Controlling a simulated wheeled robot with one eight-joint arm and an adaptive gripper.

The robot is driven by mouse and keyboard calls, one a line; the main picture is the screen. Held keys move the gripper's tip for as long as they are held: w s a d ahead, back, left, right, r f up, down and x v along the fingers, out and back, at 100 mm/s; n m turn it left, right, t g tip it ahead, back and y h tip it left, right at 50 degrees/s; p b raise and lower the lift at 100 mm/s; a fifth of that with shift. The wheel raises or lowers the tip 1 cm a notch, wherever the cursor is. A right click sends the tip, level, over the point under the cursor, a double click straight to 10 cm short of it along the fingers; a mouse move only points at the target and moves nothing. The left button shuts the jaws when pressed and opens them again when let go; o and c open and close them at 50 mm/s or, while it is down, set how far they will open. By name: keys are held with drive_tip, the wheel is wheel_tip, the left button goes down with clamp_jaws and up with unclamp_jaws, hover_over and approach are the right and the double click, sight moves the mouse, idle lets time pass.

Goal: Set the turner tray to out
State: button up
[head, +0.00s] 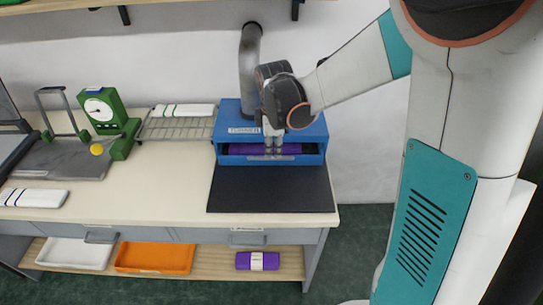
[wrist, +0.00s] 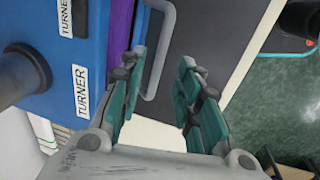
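The turner (head: 229,105) is a blue box with a grey pipe at its back. It stands on the bench and also shows in the wrist view (wrist: 62,65), with TURNER labels. Its tray (head: 308,159) is a low blue front at the box's open face, roughly flush with it; a purple bundle (head: 240,149) lies inside. In the wrist view the tray's blue edge (wrist: 140,38) carries a grey loop handle (wrist: 168,45). My gripper (head: 274,150) is in front of the tray, pointing down. In the wrist view its fingers (wrist: 162,66) are open, with the handle between or just beyond the tips; contact is unclear.
A dark mat (head: 270,190) lies clear in front of the turner. Left of it are a wire rack (head: 175,126) with a white bundle, a green dial scale (head: 103,112) and a grey press-like tray (head: 60,160). A shelf below holds an orange bin (head: 154,258).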

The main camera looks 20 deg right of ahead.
sight(273, 159)
drive_tip(key=f, duration=0.3)
drive_tip(key=w+f+b, duration=0.1)
drive_tip(key=f, duration=0.1)
drive_tip(key=shift+d, duration=0.15)
drive_tip(key=shift+s+r, duration=0.1)
clamp_jaws()
